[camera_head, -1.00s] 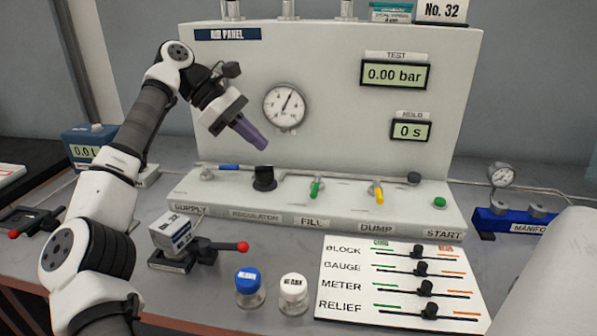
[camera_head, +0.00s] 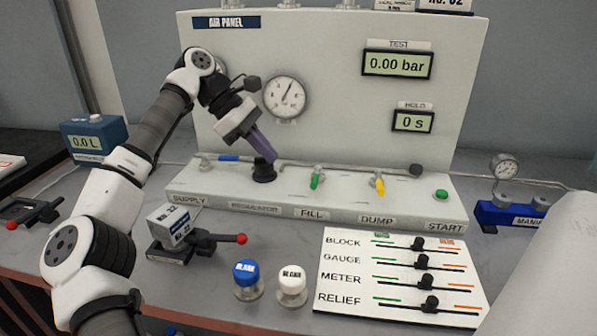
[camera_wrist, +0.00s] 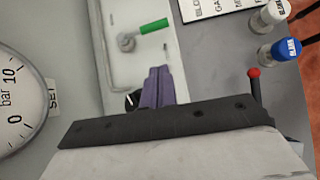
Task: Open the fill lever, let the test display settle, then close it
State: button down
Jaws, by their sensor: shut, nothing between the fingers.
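The green fill lever (camera_head: 315,181) stands above the FILL label on the panel's ledge, pointing toward the front. It also shows in the wrist view (camera_wrist: 152,27). The TEST display (camera_head: 397,64) reads 0.00 bar. My gripper (camera_head: 271,157) is shut and empty, its purple fingers pointing down just above the black regulator knob (camera_head: 263,173), left of the fill lever. In the wrist view the fingers (camera_wrist: 158,78) partly hide the knob (camera_wrist: 131,101). I cannot tell whether they touch it.
The yellow dump lever (camera_head: 379,186) and green start button (camera_head: 441,195) are to the right. The HOLD display (camera_head: 413,122) reads 0 s. A gauge (camera_head: 286,97) is on the panel. Two capped jars (camera_head: 247,280) and a slider board (camera_head: 345,287) lie in front.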

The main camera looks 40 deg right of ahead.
aim_at(316, 177)
jog(key=s+d+f, duration=0.3)
jog(key=s+f, duration=0.1)
jog(key=shift+s+d+p, duration=0.25)
jog(key=shift+d+p, duration=0.1)
jog(key=shift+p, duration=0.05)
jog(key=shift+s+d+f, duration=0.15)
jog(key=shift+s+d, duration=0.2)
jog(key=shift+s, duration=0.05)
